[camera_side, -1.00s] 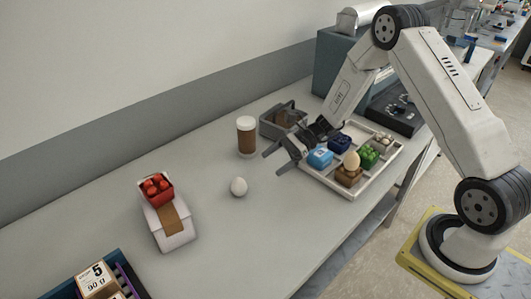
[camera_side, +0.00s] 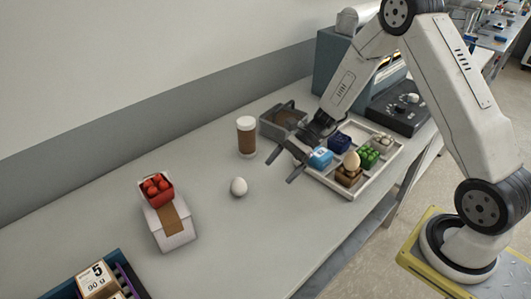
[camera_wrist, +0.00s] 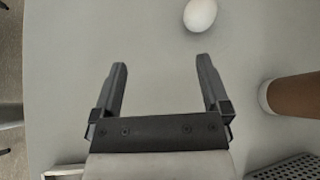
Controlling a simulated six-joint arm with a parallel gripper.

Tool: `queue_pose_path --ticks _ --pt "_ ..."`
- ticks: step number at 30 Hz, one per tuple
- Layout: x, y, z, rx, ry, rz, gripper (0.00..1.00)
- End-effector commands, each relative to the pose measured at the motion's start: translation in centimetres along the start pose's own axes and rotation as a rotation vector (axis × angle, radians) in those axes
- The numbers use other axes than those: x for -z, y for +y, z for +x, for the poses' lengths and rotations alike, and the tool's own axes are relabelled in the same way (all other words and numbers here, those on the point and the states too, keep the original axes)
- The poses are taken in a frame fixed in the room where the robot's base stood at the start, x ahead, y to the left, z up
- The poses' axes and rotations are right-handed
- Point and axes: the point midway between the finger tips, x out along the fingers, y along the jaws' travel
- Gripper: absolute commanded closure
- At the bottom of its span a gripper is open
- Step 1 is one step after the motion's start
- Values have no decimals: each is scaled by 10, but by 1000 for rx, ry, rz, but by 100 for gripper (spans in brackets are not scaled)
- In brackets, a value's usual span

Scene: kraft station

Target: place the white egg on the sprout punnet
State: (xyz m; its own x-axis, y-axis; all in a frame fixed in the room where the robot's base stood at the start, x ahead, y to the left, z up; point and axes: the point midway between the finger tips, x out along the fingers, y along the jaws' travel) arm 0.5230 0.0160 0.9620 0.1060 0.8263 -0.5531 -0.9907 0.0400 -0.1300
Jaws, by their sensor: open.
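The white egg (camera_side: 238,187) lies alone on the bare grey table. It also shows at the top of the wrist view (camera_wrist: 200,14), beyond my fingertips and a little right of their middle. My gripper (camera_side: 282,169) is open and empty, to the right of the egg and apart from it, beside the tray's left side. Its two fingers (camera_wrist: 162,63) point toward the egg's side in the wrist view. A green punnet (camera_side: 368,156), which looks like the sprout punnet, sits in the white divided tray (camera_side: 364,190), with no egg seen on it.
The tray also holds a blue box (camera_side: 320,157), a dark blue punnet (camera_side: 340,142) and a brown egg (camera_side: 352,160) on a brown carton. A lidded cup (camera_side: 246,138) and a grey basket (camera_side: 283,120) stand behind. A white box with a red punnet (camera_side: 157,187) stands left.

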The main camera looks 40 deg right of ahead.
Motion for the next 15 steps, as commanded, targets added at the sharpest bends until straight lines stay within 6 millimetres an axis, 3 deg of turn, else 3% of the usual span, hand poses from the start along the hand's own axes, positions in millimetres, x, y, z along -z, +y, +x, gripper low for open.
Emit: queue_pose_path --ticks 9,15 --pt "-25 63 -14 -288 332 -432 3" --pt "-35 92 -33 -450 520 -758 3"
